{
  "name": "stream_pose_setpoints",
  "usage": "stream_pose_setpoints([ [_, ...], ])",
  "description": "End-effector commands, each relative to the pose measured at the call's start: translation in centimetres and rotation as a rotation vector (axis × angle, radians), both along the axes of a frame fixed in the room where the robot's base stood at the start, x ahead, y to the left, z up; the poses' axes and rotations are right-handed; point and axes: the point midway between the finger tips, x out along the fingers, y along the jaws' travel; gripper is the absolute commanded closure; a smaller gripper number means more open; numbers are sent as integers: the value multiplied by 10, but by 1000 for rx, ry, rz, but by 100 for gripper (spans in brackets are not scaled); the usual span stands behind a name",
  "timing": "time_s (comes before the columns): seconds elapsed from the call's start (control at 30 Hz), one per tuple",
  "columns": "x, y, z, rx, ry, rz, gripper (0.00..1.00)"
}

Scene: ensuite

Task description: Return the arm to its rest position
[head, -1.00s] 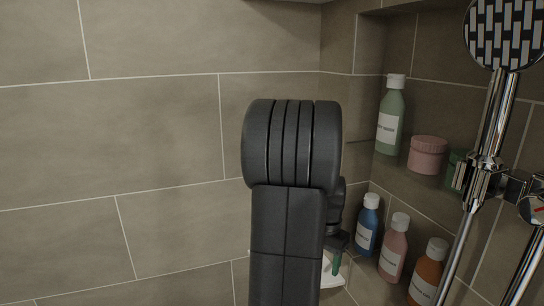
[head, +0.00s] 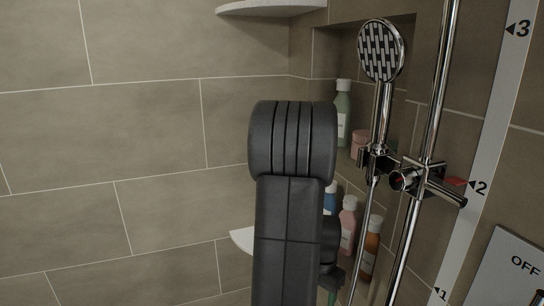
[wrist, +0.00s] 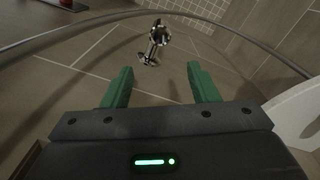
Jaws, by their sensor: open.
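My gripper (wrist: 161,88) shows in the wrist view with its two green fingers apart and nothing between them. Beyond the fingers is a tiled surface with a small chrome fitting (wrist: 155,40) on it. In the head view my arm stands upright in the middle, in front of the shower corner. Its dark links hide part of the corner and the lower shelf. Only a bit of green from the gripper shows low behind the arm, so the fingers are mostly hidden there.
A chrome hand shower (head: 382,52) hangs on a rail (head: 428,130) right of my arm. Bottles, including a green one (head: 343,115) and an orange one (head: 370,250), stand in the niche and below. White corner shelves (head: 270,8) are above and behind. The left wall is bare.

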Motion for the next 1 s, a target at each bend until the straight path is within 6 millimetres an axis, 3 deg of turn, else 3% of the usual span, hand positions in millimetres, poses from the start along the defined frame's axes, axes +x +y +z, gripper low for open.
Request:
stream_pose_setpoints([
  [0.1,-1,0,-19,0,1,0,46],
  [0.4,-1,0,-45,1,1,0,46],
  [1.0,-3,1,-47,1,-1,2,46],
])
